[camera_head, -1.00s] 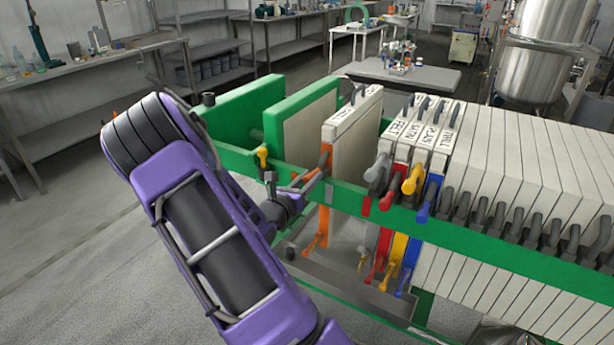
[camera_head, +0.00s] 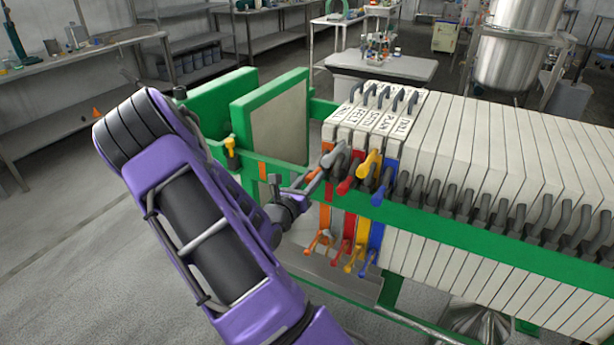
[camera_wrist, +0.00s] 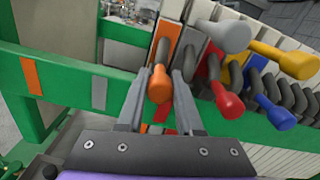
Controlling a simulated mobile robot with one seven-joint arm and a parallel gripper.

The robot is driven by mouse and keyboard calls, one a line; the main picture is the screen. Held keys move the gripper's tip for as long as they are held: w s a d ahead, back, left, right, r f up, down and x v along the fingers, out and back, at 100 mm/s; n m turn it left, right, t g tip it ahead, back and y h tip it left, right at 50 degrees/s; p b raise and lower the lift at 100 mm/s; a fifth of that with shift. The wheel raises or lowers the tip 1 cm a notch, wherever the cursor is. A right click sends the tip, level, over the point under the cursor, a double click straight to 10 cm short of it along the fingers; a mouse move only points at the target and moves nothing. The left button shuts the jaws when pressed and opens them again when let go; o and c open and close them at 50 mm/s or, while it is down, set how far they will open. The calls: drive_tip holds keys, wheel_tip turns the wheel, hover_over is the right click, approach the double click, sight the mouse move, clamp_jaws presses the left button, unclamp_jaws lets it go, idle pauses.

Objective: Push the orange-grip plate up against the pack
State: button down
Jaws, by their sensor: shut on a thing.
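The orange-grip plate (camera_head: 325,217) hangs upright at the left end of the pack (camera_head: 460,140). No clear gap shows between its top and the neighbouring plate; a thin gap lower down cannot be ruled out. My gripper (camera_head: 318,172) is at the rail by this plate. In the wrist view my gripper (camera_wrist: 159,82) has a finger on each side of the orange grip (camera_wrist: 159,85) and is shut on it. The grey grip (camera_wrist: 222,36) of the adjoining plate is just to its right. My gripper partly hides the orange grip in the head view.
Red (camera_head: 346,186), yellow (camera_head: 367,166) and blue (camera_head: 378,197) grips follow along the pack. The green rail (camera_head: 450,229) runs in front. Left of the orange-grip plate is an open gap, then a green-framed plate (camera_head: 280,120). A orange mark (camera_wrist: 31,76) sits on the rail.

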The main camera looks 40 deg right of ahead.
drive_tip(key=shift+s+d+f, duration=0.15)
drive_tip(key=shift+s, duration=0.2)
drive_tip(key=c, duration=0.6)
unclamp_jaws()
drive_tip(key=shift+a, duration=0.5)
drive_tip(key=v, duration=1.6)
drive_tip(key=shift+s+a+p, duration=0.2)
drive_tip(key=shift+p, duration=0.2)
